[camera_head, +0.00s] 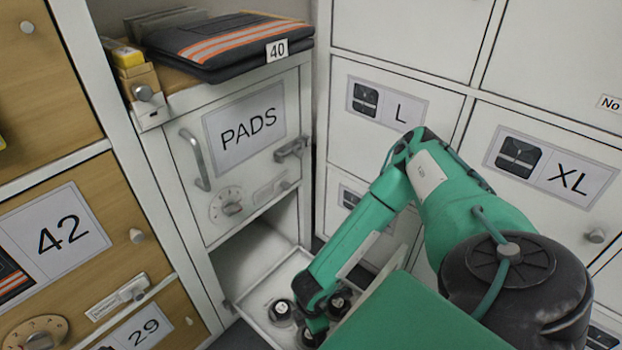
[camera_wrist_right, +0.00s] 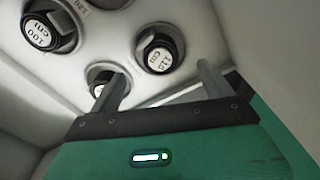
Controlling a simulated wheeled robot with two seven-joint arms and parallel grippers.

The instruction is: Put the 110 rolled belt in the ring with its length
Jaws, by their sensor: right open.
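The 110 rolled belt (camera_wrist_right: 160,54), a black roll with a white "110 cm" face, sits on the white tray floor in the right wrist view, just beyond my right gripper (camera_wrist_right: 162,84). That gripper is open, its two fingers apart, with nothing between them. Another black roll marked 100 cm (camera_wrist_right: 44,32) is at the upper left. A third roll (camera_wrist_right: 98,88) is partly hidden behind the left finger. My left gripper is not in view.
In the head view, my right arm reaches down to a low white tray (camera_head: 258,302) with several black rolls (camera_head: 281,312), below the PADS door (camera_head: 245,125). White lockers (camera_head: 390,105) stand to the right, wooden drawers (camera_head: 65,235) to the left. Tray walls are close to the gripper.

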